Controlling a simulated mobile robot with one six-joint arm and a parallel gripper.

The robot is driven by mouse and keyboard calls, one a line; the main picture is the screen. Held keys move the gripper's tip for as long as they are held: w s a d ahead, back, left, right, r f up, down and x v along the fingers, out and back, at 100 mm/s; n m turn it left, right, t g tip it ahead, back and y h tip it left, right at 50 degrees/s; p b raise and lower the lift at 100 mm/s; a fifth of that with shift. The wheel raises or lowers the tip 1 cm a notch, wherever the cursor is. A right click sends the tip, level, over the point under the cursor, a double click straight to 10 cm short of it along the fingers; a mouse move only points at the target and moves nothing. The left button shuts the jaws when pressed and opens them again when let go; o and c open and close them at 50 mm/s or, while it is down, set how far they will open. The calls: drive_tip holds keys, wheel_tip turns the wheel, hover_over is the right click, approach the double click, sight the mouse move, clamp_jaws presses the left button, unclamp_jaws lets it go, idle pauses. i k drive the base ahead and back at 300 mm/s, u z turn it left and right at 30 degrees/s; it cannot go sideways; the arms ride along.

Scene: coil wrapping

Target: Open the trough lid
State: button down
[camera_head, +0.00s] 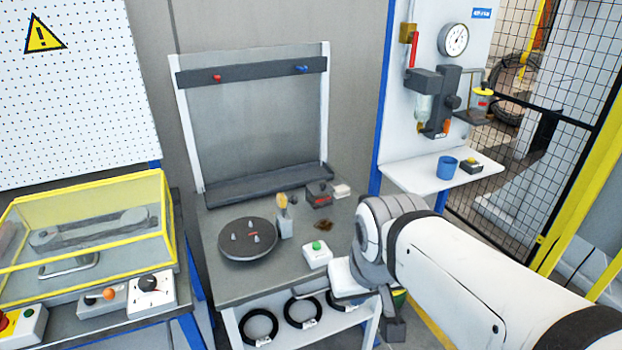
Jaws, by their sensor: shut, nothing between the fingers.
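No part is clearly marked as the trough lid. The plainest lid-like thing is a clear cover with a yellow frame (85,208) on the left bench; it looks shut over a grey device (95,232). A long dark tray (265,182) lies along the back of the middle table, with no separate lid visible. My gripper (394,328) hangs at the end of my white arm, beside the front right corner of the middle table. It is shut and holds nothing. It is far right of the yellow-framed cover. My wrist hides part of the table's right end.
The middle table bears a dark turntable (247,240) with pegs, a cup with a brush (285,220) and a green-button box (317,255). Black coils (258,327) lie on the shelf below. A control box (151,293) stands before the cover. A blue cup (446,167) stands at right.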

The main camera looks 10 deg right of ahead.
sight(320, 189)
drive_tip(key=i, duration=1)
